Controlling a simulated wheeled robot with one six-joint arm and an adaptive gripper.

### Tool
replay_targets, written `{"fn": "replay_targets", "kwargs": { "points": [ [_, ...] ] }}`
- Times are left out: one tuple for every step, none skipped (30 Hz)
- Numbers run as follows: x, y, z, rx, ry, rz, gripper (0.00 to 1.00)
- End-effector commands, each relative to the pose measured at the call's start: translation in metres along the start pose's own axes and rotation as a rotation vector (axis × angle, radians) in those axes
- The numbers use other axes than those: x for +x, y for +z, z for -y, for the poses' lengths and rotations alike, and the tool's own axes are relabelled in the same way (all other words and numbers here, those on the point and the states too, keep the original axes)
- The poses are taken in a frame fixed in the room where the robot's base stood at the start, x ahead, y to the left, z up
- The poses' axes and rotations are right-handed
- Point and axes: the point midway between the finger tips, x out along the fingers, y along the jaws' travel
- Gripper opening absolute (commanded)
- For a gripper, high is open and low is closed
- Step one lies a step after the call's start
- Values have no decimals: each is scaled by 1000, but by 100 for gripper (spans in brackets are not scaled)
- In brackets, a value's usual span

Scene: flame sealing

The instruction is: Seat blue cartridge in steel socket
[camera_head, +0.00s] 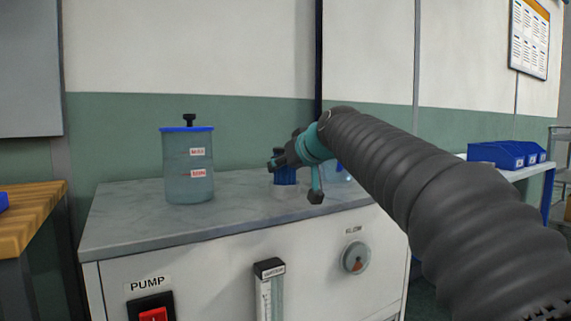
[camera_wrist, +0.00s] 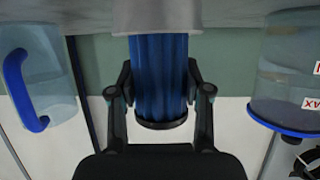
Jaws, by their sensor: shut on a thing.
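The blue ribbed cartridge (camera_head: 285,176) stands upright on the right part of the counter, at the pale steel socket (camera_head: 286,192). In the wrist view, which is upside down, the cartridge (camera_wrist: 160,65) runs from its dark cap to the rim of the socket (camera_wrist: 158,16). Its lower end meets or enters that rim; how deep it sits I cannot tell. My gripper (camera_head: 281,161) is at the cartridge's upper part. In the wrist view my gripper (camera_wrist: 160,88) is shut on the cartridge, one finger on each side.
A clear labelled jar (camera_head: 188,165) with a blue rim stands left on the grey counter (camera_head: 130,215). A clear pitcher with a blue handle (camera_wrist: 24,88) stands close on the socket's other side, mostly behind my arm in the head view. Blue bins (camera_head: 500,154) lie far right.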

Motion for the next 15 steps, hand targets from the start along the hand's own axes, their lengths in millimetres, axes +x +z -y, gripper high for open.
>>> {"fn": "replay_targets", "kwargs": {
  "points": [
    [0,0,0,0,0,-1,12],
    [0,1,0,0,0,-1,12],
    [0,1,0,0,0,-1,12],
    [0,2,0,0,0,-1,12],
    [1,2,0,0,0,-1,12],
    [1,2,0,0,0,-1,12],
    [1,3,0,0,0,-1,12],
    [1,3,0,0,0,-1,12],
    [1,3,0,0,0,-1,12],
    [1,4,0,0,1,-2,12],
    [2,4,0,0,1,-2,12],
    [2,4,0,0,1,-2,12],
    [2,5,0,0,1,-2,12],
    [2,5,0,0,1,-2,12],
    [2,6,0,0,1,-2,12]
  ]
}}
